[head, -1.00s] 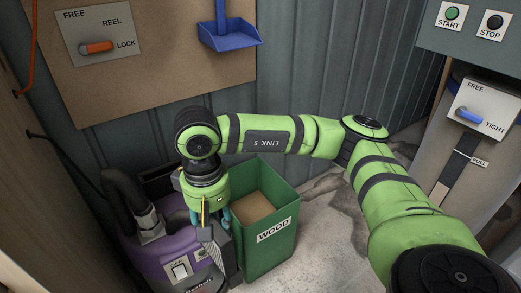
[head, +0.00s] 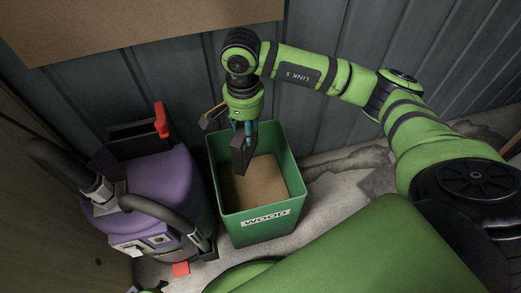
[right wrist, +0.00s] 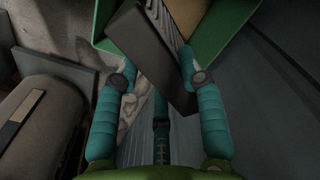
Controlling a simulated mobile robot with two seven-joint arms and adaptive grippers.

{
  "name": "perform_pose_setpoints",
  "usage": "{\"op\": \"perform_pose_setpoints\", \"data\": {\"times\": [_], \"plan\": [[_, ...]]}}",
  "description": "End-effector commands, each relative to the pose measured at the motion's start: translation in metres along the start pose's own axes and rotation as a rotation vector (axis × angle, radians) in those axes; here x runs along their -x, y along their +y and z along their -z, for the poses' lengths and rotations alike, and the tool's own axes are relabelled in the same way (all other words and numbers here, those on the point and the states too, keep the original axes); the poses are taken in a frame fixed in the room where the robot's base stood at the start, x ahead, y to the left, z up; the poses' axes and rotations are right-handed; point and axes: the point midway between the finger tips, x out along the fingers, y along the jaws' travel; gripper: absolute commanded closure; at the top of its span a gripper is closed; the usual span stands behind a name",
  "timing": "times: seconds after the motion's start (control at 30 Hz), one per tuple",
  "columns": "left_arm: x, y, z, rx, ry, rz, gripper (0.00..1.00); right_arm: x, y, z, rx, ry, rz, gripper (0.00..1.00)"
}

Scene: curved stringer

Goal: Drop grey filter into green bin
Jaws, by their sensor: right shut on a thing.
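The grey filter (head: 242,160) is a dark flat slab held by my right gripper (head: 240,138). It hangs over the left back part of the green bin (head: 258,231), which is labelled WOOD. I cannot tell from the head view how far the filter's lower end is from the bin's floor. My left gripper is not clearly seen.
A purple vacuum (head: 158,190) with a black hose stands just left of the bin. An upright red lever (head: 161,119) shows at its back. A corrugated grey wall (head: 340,75) rises behind the bin. Some bare concrete floor lies right of the bin.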

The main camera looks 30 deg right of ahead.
Motion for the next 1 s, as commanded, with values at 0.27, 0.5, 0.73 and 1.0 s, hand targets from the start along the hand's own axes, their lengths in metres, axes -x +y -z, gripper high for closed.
{"op": "perform_pose_setpoints", "data": {"times": [0.27, 0.5, 0.73, 1.0], "plan": [[0.018, -0.003, 0.009, 0.002, 0.013, 0.005, 0.36, -0.071, 0.016, 0.018, -0.521, -0.002, 0.001, 1.00], [0.031, -0.003, 0.015, 0.004, 0.023, 0.007, 0.36, -0.086, 0.019, 0.021, -0.578, 0.000, 0.004, 1.00], [0.062, -0.005, 0.023, 0.007, 0.045, 0.010, 0.36, -0.107, 0.018, 0.020, -0.573, -0.001, 0.003, 1.00], [0.098, -0.006, 0.031, 0.007, 0.087, 0.014, 0.36, -0.127, 0.018, 0.020, -0.573, -0.001, 0.003, 1.00]]}}
